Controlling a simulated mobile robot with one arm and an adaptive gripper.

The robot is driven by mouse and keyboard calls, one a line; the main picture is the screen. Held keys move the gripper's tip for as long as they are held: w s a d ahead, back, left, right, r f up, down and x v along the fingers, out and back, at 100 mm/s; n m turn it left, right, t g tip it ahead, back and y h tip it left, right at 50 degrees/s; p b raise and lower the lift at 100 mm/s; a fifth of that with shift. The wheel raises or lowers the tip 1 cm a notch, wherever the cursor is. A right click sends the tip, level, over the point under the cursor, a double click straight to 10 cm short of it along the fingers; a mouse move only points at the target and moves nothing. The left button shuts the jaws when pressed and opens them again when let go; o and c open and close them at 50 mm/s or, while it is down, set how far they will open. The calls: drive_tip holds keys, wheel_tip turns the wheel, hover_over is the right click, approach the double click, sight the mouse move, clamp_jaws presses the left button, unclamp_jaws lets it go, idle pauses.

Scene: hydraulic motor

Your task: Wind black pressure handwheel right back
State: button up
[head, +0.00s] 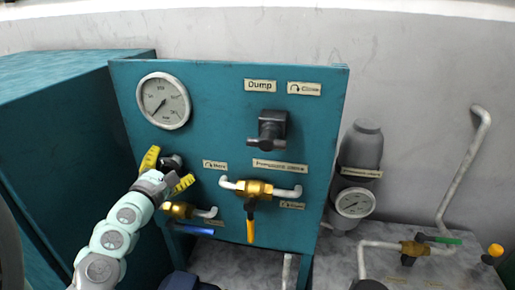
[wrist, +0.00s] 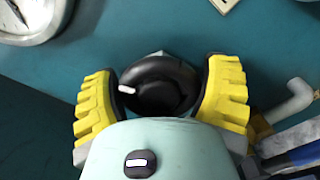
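The black pressure handwheel (wrist: 160,84) sits on the teal panel, with a small white mark at its left rim. It also shows in the head view (head: 173,161), partly hidden by my gripper (head: 168,171). In the wrist view, my gripper's (wrist: 162,98) yellow fingers stand on both sides of the handwheel, very close to its rim. I cannot tell whether they press on it or stand just clear. The round gauge (head: 163,101) is on the panel above the handwheel; its needle points to the lower left.
Right of the handwheel are a brass valve with a yellow lever (head: 250,222) and, lower, a brass valve with a blue lever (head: 194,230). A black dump knob (head: 268,130) juts from the panel. A grey cylinder (head: 361,150) stands at right.

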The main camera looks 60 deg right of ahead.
drive_tip(key=c, duration=0.6)
drive_tip(key=shift+o, duration=0.2)
